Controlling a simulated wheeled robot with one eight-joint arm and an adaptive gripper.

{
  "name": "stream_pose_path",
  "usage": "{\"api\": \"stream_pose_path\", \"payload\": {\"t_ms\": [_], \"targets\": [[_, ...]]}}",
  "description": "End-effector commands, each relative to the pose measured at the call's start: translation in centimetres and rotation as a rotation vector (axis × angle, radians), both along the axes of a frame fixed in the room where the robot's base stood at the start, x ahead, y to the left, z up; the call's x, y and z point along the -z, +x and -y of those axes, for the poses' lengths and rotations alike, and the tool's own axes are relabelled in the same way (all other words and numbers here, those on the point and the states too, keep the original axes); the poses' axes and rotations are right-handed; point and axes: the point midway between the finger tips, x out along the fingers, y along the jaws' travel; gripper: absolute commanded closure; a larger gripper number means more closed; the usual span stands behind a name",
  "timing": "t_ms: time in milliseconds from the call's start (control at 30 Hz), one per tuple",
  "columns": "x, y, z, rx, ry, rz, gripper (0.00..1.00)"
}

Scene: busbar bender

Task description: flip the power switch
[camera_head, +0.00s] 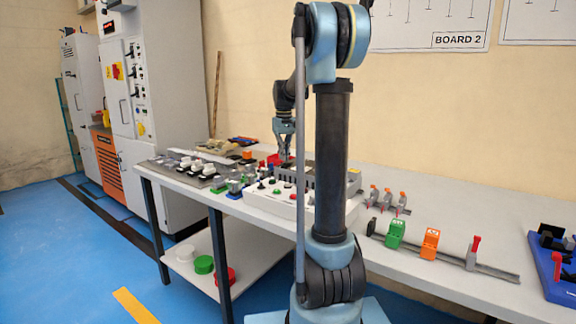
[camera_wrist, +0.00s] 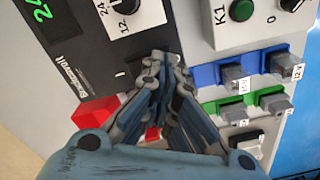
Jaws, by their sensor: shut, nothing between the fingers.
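My gripper (camera_wrist: 162,62) is shut and empty, with its fingertips together over the face of a black power supply unit (camera_wrist: 95,42). This unit has a green display, a 12/24 knob (camera_wrist: 125,5) and a white "I" mark close left of the fingertips. The power switch itself is not clearly visible; the fingers cover the area beside the "I" mark. I cannot tell whether the fingertips touch it. In the head view my gripper (camera_head: 285,152) points down over the back of the table, among the devices.
A red part (camera_wrist: 95,110) lies left of the fingers. Blue terminals (camera_wrist: 218,75) and green terminals (camera_wrist: 215,106) sit on the right, below a green K1 button (camera_wrist: 241,10). The white table (camera_head: 440,262) also carries a grey rail (camera_head: 450,258) with clips and a blue tray (camera_head: 556,285).

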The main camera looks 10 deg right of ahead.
Motion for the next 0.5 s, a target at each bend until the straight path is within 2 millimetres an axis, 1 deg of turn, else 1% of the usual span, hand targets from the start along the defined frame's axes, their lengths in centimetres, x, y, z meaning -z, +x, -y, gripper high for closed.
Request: {"api": "stream_pose_path", "payload": {"t_ms": [500], "targets": [[0.66,-0.01,0.02,0.000,0.000,0.000,1.00]]}}
